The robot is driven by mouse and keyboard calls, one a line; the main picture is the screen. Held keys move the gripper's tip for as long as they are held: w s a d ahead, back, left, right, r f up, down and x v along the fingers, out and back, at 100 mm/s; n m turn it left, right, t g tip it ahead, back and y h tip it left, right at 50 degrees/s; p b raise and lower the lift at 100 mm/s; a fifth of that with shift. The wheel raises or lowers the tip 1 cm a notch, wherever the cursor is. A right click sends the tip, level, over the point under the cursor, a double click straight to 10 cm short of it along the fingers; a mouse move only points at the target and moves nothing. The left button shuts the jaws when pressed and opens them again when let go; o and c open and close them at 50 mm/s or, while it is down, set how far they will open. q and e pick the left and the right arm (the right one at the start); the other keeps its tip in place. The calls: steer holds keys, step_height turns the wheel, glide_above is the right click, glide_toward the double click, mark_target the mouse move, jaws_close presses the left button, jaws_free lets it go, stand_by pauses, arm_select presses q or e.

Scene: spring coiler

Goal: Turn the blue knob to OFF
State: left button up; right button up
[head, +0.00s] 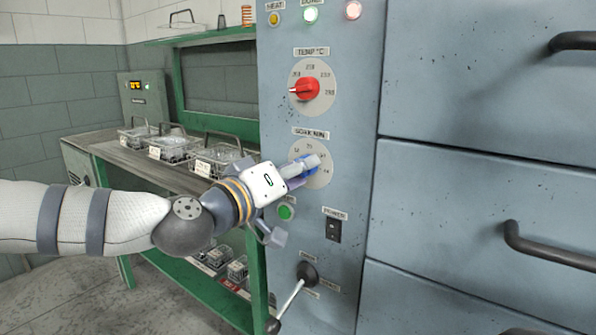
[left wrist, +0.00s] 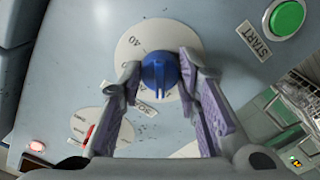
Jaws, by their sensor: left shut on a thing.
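The blue knob (left wrist: 160,70) sits on a round pale dial (left wrist: 138,38) marked with numbers on the grey-blue panel. My left gripper (left wrist: 161,64) has its two fingers on either side of the knob, closed on it. In the head view my left gripper (head: 311,161) reaches in from the left and covers most of the knob; only bits of blue and part of the dial (head: 325,176) show. The "40" mark is legible in the wrist view; I cannot make out an OFF mark. My right gripper is not in view.
A red knob (head: 307,88) on the temperature dial is above. A green button (head: 286,212), a black power switch (head: 333,230) and a lever (head: 292,296) are below. Oven drawers with dark handles (head: 555,250) are right. A green bench (head: 95,140) with wire baskets is left.

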arm_select(q)
steer(key=n+b, duration=0.1)
steer(key=n, duration=1)
steer(key=shift+n, duration=0.4)
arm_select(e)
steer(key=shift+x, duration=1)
arm_select(q)
steer(key=shift+b, duration=0.3)
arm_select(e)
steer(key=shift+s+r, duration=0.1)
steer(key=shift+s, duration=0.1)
arm_select(q)
steer(key=o, duration=1.2)
steer(key=shift+c, duration=0.2)
steer(key=shift+s, duration=0.1)
steer(key=v, duration=1.2)
